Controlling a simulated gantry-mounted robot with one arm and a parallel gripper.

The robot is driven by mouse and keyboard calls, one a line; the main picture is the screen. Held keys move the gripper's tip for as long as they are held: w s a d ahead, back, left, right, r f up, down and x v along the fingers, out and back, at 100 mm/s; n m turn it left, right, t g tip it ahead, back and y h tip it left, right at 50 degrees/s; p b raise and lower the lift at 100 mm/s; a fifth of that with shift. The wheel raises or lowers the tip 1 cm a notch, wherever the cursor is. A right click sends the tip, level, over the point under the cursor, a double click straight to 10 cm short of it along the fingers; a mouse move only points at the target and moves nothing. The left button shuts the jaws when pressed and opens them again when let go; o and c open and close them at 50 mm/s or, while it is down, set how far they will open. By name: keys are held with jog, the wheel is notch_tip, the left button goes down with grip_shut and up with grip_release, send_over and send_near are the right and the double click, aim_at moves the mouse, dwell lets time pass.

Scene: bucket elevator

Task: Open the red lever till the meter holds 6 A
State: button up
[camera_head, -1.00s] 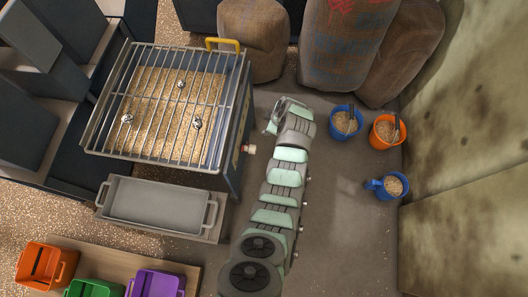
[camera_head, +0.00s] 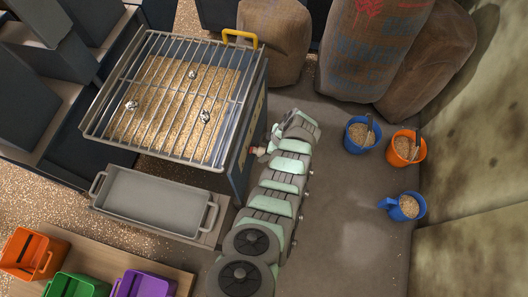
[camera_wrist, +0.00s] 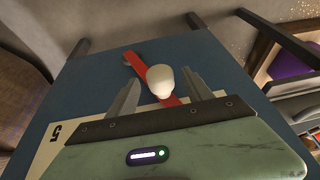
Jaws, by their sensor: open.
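The red lever (camera_wrist: 134,64) lies across the dark blue panel in the wrist view, tilted, with a pale round knob (camera_wrist: 160,81) on it. My gripper (camera_wrist: 162,76) is open, with one finger on each side of the knob; contact with it cannot be told. A cream scale plate (camera_wrist: 55,132) with a "5" shows at lower left. The rest of the plate is hidden behind my gripper, and no needle or reading is visible. In the head view the knob (camera_head: 258,151) sticks out from the right side of the grated box (camera_head: 238,165), with my gripper beside it.
Grain and several shiny metal pieces show at the box's grate (camera_head: 165,105). A grey tray (camera_head: 152,200) stands in front. Blue and orange buckets (camera_head: 408,150) stand at right, sacks (camera_head: 365,50) behind.

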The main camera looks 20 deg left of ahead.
jog(key=shift+a+f, duration=0.25)
jog(key=shift+f, duration=0.25)
jog(key=shift+c, duration=0.3)
grip_shut()
dwell(0.5)
